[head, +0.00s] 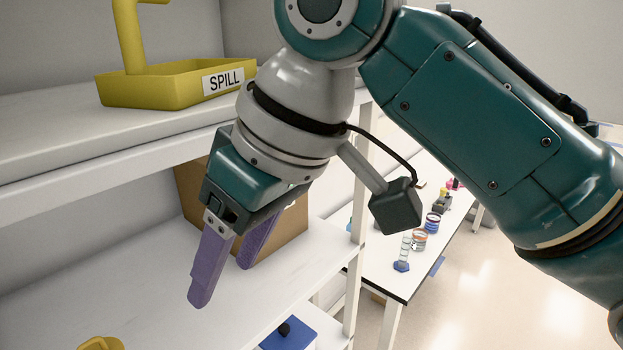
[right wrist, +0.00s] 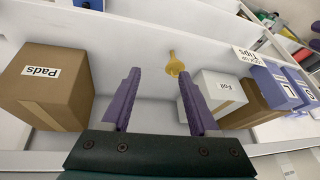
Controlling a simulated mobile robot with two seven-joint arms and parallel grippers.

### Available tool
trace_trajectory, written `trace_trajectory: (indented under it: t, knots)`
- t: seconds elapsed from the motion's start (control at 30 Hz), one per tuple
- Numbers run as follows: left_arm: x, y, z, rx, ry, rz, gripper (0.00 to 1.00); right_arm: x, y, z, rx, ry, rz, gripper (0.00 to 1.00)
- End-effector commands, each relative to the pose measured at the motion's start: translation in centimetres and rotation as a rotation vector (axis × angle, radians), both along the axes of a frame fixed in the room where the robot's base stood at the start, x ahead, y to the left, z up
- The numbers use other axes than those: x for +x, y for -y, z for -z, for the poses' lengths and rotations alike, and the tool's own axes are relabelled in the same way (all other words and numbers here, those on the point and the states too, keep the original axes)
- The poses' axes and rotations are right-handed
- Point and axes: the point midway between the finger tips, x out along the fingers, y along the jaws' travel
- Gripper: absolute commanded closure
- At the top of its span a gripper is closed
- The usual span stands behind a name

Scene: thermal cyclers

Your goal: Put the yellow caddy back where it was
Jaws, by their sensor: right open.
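The yellow caddy (head: 160,86) is an open tray with an upright handle and a "SPILL" label. It rests on the upper shelf at the upper left of the head view; the top of its handle is cut off by the frame. My right gripper (head: 221,282) hangs below and to the right of the caddy, apart from it, with its purple fingers pointing down over the lower shelf. The right wrist view also shows this gripper (right wrist: 158,76) with its fingers spread and nothing between them. My left gripper is not in view.
A cardboard box (head: 192,195) stands behind my right gripper on the lower shelf (head: 130,260). The right wrist view shows a "Pads" box (right wrist: 45,88), a "Foil" box (right wrist: 215,95), a yellow item (right wrist: 173,66) and blue boxes (right wrist: 272,88). A bench (head: 390,277) with labware stands beyond.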

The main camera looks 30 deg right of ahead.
Motion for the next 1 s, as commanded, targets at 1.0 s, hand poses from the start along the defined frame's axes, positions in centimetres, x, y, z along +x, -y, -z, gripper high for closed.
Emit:
trace_trajectory:
  t: [1.0]
  knots:
    - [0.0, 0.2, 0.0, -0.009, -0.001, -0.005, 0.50, -19.0, 10.8, 8.5, -0.179, -0.055, 0.394, 0.39]
